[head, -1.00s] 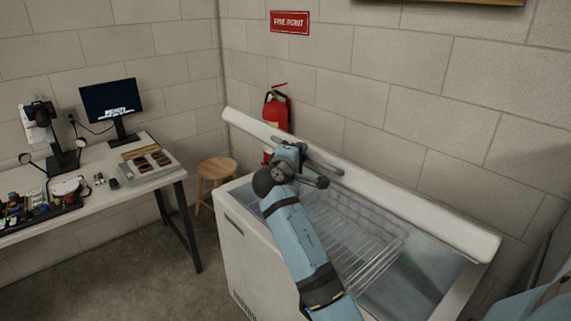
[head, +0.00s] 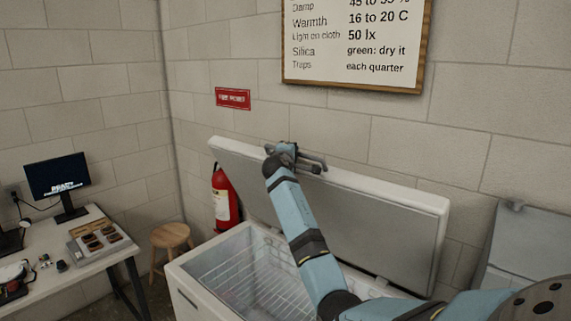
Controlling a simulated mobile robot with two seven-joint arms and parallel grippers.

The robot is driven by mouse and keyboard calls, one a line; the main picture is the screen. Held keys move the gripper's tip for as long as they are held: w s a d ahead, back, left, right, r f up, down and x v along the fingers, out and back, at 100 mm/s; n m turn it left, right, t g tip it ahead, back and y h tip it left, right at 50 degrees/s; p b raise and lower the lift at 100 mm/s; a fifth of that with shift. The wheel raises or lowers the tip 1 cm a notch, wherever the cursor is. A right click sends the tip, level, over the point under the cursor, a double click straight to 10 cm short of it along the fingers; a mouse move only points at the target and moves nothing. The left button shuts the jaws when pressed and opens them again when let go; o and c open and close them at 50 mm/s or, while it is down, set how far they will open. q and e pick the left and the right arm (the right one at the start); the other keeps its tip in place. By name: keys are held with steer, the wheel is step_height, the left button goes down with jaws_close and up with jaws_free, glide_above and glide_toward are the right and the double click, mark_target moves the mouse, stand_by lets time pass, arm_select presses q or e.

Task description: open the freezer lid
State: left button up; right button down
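The chest freezer (head: 185,283) stands against the back wall in the head view. Its white lid (head: 375,225) is raised steeply on its rear edge, with the grey underside facing me. The freezer's inside is exposed, with a wire basket (head: 235,280) in it. My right arm reaches up from the lower right, across the opening. My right gripper (head: 300,158) is at the lid's upper edge, shut on the grey handle (head: 318,163) there; the fingers are small and partly hidden by the wrist. My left gripper is out of view.
A red fire extinguisher (head: 225,200) hangs on the wall just left of the lid. A wooden stool (head: 170,238) and a table (head: 112,258) with a monitor (head: 58,178) stand at left. A grey cabinet or bin (head: 535,240) is at right.

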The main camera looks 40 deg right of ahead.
steer(key=shift+d+r, duration=0.25)
steer(key=shift+d, duration=0.3)
steer(key=c, duration=1.4)
jaws_free()
steer(key=shift+f, duration=0.1)
steer(key=b+v, duration=0.2)
steer(key=v, duration=1.2)
steer(key=shift+w+b, duration=0.1)
steer(key=shift+b, duration=0.3)
steer(key=shift+f, duration=0.1)
